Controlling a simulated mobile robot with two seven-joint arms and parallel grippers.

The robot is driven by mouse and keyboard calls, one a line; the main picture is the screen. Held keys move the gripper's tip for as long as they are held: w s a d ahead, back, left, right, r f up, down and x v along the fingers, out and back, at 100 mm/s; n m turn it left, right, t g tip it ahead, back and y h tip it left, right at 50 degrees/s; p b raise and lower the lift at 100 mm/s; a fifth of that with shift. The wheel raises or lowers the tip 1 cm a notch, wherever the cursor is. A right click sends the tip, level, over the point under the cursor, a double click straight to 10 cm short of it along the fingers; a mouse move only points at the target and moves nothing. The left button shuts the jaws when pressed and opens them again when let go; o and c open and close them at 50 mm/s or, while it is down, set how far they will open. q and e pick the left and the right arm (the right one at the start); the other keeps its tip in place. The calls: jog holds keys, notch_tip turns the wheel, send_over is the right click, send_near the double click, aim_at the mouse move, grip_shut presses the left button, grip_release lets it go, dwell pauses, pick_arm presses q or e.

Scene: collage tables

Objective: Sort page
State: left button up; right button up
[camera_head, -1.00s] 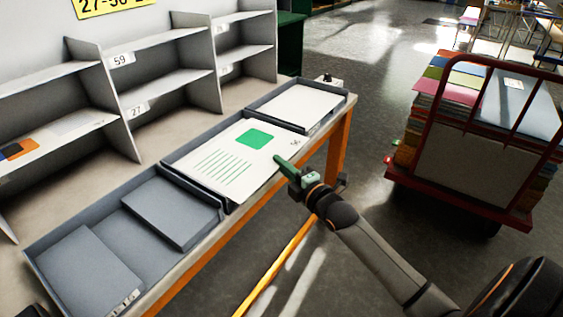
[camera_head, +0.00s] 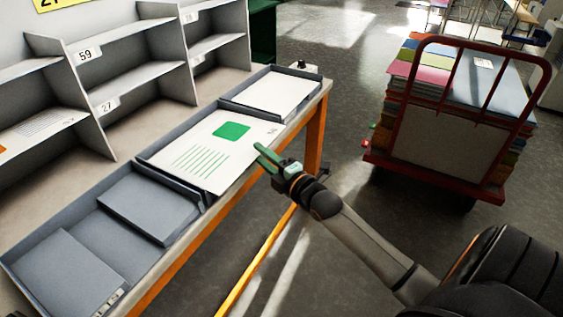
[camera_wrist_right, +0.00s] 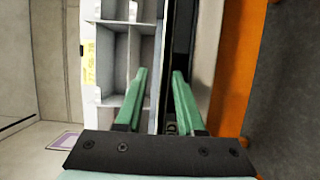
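A white page (camera_head: 190,162) with a green square and green lines lies in the middle tray (camera_head: 170,183) on the long table. A small mark shows near its right corner. My right gripper (camera_head: 260,153) is just off the page's near right edge, beyond the table front. Its two green fingers are apart. My left gripper is not in view.
A tray with blank white paper (camera_head: 277,93) stands at the far end. A near tray holds grey slabs (camera_head: 68,275). Numbered shelves (camera_head: 130,72) stand behind, with a printed page (camera_head: 42,124) on one. A red cart (camera_head: 440,170) with stacked coloured sheets stands right.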

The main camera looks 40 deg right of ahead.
jog(key=s+p, duration=0.1)
jog(key=s, duration=1)
jog(key=shift+d, duration=0.2)
